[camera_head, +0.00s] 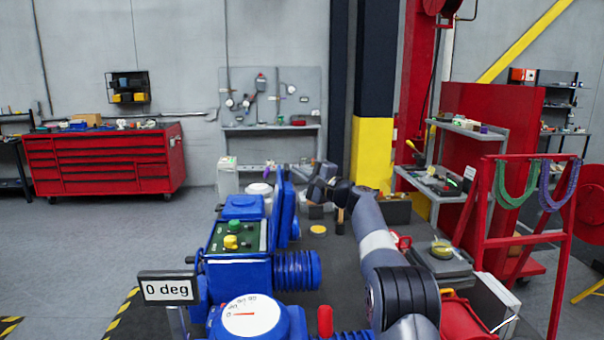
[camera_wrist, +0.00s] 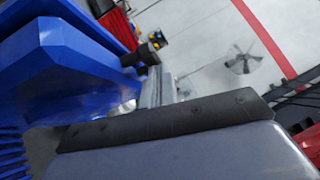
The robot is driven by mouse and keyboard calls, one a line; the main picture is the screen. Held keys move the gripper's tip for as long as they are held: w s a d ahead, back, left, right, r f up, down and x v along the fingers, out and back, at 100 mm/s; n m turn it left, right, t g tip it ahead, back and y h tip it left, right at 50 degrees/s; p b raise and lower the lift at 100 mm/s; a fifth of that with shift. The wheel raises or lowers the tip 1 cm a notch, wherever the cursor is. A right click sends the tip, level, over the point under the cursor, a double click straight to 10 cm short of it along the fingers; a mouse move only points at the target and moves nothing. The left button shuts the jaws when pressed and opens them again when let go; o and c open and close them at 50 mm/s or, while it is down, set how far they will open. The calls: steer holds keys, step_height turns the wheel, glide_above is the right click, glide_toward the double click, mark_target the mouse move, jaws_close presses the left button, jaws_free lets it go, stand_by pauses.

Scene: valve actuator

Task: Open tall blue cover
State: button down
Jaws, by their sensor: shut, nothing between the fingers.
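The tall blue cover (camera_head: 286,208) stands upright on edge at the right side of the blue actuator box (camera_head: 238,273). It is swung away from the box front, so the green panel (camera_head: 226,238) with its yellow and green knobs is exposed. My gripper (camera_head: 316,182) is shut and empty, just right of the cover's upper part. Whether it touches the cover is unclear. In the wrist view, a large blue surface (camera_wrist: 62,58), likely the cover, fills the left, and my gripper's fingers (camera_wrist: 158,86) point away beside it.
A "0 deg" sign (camera_head: 168,288) and a round dial (camera_head: 247,314) stand at the actuator's front left. A blue ribbed cylinder (camera_head: 297,271) sticks out below the cover. A red rack (camera_head: 520,225) with hanging straps stands at right.

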steer(key=b+v, duration=0.5)
steer(key=v, duration=0.6)
steer(key=shift+b, duration=0.35)
